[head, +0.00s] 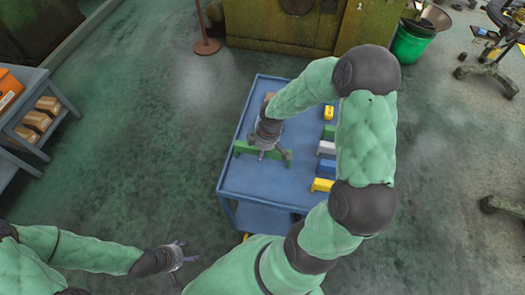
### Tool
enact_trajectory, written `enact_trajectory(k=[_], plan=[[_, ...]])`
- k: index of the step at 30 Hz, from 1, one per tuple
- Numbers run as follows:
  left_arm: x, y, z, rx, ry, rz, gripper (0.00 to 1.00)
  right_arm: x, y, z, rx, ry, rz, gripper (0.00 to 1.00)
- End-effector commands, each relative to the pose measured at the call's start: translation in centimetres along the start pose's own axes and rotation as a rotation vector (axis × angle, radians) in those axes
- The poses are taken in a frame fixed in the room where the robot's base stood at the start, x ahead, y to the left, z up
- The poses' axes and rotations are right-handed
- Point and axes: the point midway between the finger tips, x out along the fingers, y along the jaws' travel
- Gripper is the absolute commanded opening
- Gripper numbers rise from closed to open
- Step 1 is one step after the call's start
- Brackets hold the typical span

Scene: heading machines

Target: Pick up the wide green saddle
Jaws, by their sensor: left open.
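The wide green saddle (243,148) lies on the left part of the blue table (233,187), with both its ends showing. My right gripper (264,153) is over its middle, pointing down, and covers that part. I cannot tell whether its fingers touch the saddle or are closed on it. My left gripper (178,256) is open and empty, low at the bottom of the view, over the floor and apart from the table.
Along the table's right side stand smaller saddles: yellow (328,113), green (328,132), white (326,148), blue (326,168) and yellow (321,185). A shelf (47,83) with boxes stands at left. A green bin (409,47) stands at back right. Left floor is clear.

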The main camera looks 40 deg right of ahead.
Motion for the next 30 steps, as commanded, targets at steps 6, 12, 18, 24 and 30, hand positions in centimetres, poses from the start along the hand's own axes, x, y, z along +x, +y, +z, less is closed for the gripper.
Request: enact_trajectory(k=[6,12,18,24,30], plan=[[-0.2,0.1,0.0,0.0,0.0,0.0,0.67,-0.3,0.0,-0.1,0.0,0.0,0.0,0.0],[-1.2,0.4,0.1,0.0,0.0,0.0,0.67,-2.1,0.0,-0.3,-0.001,0.001,0.001,0.0],[-2.6,0.9,0.1,0.0,0.0,0.0,0.67,-5.2,-0.4,0.6,0.003,0.001,0.003,0.0],[-4.0,1.4,0.1,0.0,0.0,0.0,0.67,-8.7,-1.4,2.5,0.004,0.0,0.003,0.0],[-5.1,1.8,0.2,0.0,0.0,0.0,0.67,-11.3,-2.6,5.4,0.006,-0.001,0.001,0.0]])
